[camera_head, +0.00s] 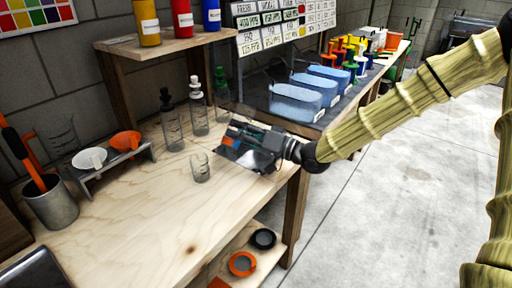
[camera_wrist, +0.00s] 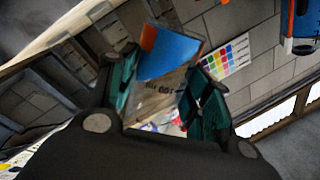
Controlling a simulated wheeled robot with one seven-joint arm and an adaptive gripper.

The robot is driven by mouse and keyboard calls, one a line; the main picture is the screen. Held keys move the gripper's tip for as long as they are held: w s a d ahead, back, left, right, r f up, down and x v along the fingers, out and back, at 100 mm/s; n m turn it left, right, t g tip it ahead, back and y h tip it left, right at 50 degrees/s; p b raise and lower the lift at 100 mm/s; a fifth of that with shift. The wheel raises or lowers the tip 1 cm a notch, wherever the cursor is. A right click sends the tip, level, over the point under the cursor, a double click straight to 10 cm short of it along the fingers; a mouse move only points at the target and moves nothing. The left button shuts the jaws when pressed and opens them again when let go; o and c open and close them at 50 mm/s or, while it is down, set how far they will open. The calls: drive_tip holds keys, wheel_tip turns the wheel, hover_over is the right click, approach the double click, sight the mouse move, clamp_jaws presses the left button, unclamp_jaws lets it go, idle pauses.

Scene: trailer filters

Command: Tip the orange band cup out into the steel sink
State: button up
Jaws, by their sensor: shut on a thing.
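My gripper (camera_head: 248,143) is over the right end of the wooden bench, with its teal fingers on both sides of a clear cup (camera_wrist: 168,77). The cup has an orange band (camera_wrist: 148,38), blue liquid shows in it, and dark measuring marks are on its wall. My gripper is shut on this cup. In the head view the cup (camera_head: 231,141) is small and partly hidden by the fingers, so its exact tilt is hard to tell. A grey metal edge (camera_head: 32,270) at the lower left corner may be the steel sink; most of it is out of view.
A small clear beaker (camera_head: 200,167) stands on the bench (camera_head: 150,215) just left of my gripper. Stoppered cylinders (camera_head: 172,125) stand behind it. A funnel rack (camera_head: 118,165) and a steel pot (camera_head: 50,205) are at left. Blue-filled tubs (camera_head: 295,103) stand behind right. The front bench is clear.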

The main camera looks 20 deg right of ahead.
drive_tip(key=shift+s+a+f+m, duration=0.1)
drive_tip(key=shift+f+m, duration=0.05)
drive_tip(key=shift+m, duration=0.55)
drive_tip(key=shift+s+a+m, duration=0.1)
drive_tip(key=shift+m, duration=0.4)
drive_tip(key=shift+s+a+f+m+t+b, duration=0.15)
drive_tip(key=shift+m+t+b, duration=0.1)
drive_tip(key=shift+m, duration=0.6)
drive_tip(key=shift+w+f+m+t+b, duration=0.15)
drive_tip(key=shift+m+b, duration=0.1)
drive_tip(key=shift+m, duration=0.6)
drive_tip(key=shift+w+d+f+m, duration=0.15)
drive_tip(key=shift+d+f+m, duration=0.1)
drive_tip(key=shift+f+m, duration=0.25)
drive_tip(key=shift+w+d+f+m, duration=0.15)
drive_tip(key=shift+d+f+m, duration=0.15)
drive_tip(key=shift+m, duration=0.2)
drive_tip(key=shift+w+f+m+t+h+p, duration=0.15)
drive_tip(key=shift+m+t+h+p, duration=0.3)
drive_tip(key=shift+m, duration=0.55)
idle(0.8)
drive_tip(key=shift+w+d+r+m+t+p, duration=0.1)
drive_tip(key=shift+d+r+m+t+p, duration=0.15)
drive_tip(key=shift+r+m+p, duration=0.55)
idle(0.8)
drive_tip(key=shift+w+d+f+m, duration=0.15)
drive_tip(key=shift+f+m, duration=0.25)
drive_tip(key=shift+m, duration=0.4)
